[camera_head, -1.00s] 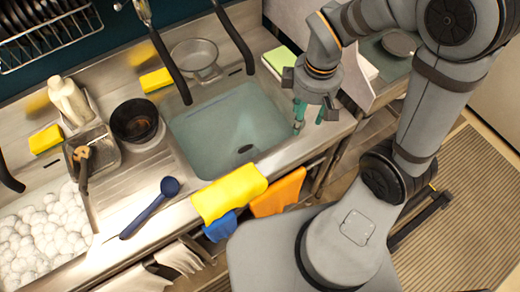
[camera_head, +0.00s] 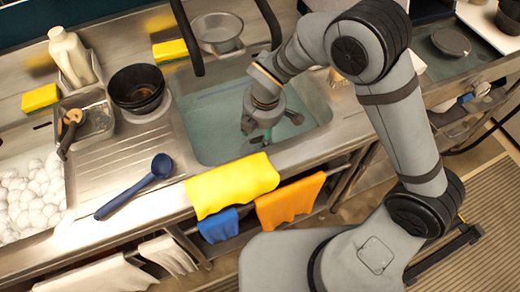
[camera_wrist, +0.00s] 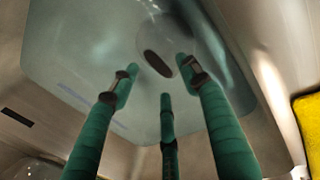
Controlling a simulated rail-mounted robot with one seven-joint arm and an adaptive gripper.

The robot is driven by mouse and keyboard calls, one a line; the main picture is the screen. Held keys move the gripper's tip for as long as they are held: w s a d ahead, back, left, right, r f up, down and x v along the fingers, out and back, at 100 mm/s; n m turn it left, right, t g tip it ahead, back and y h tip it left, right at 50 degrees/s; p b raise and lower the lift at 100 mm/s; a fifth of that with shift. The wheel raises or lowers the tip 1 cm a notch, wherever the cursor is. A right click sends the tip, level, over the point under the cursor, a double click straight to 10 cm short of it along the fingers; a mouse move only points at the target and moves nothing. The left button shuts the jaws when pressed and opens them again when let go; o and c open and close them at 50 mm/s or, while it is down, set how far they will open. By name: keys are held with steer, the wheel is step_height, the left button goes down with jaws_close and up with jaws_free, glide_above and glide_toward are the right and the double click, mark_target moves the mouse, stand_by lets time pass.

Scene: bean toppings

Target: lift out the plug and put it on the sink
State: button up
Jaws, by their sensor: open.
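The sink (camera_head: 200,139) is a basin filled with bluish water. The plug (camera_wrist: 158,63) shows in the wrist view as a dark oval on the basin floor, just beyond my fingertips. In the head view it is mostly hidden by my gripper. My gripper (camera_head: 270,128) has several green fingers and is over the front right part of the basin, low down. In the wrist view my gripper (camera_wrist: 160,78) is open, its fingers spread and empty, with the oval showing between the tips. I cannot tell whether any finger touches it.
A blue ladle (camera_head: 135,187) lies on the drainboard left of the sink. Black bowls (camera_head: 137,88) and a strainer (camera_head: 217,32) stand nearby. A dark faucet arches over the basin.

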mark_target(259, 138)
steer(key=shift+w+d+f, duration=0.15)
steer(key=shift+w+f, duration=0.05)
steer(key=shift+f, duration=0.35)
steer(key=shift+w+f+p, duration=0.15)
steer(key=shift+w+f, duration=0.05)
steer(key=shift+f, duration=0.55)
steer(key=shift+w+f+p, duration=0.15)
steer(key=shift+w+f, duration=0.1)
steer(key=shift+f, duration=0.5)
steer(key=shift+w+f+p, duration=0.15)
steer(key=shift+w+f, duration=0.05)
steer(key=shift+f, duration=0.55)
steer(key=shift+c, duration=0.8)
jaws_close()
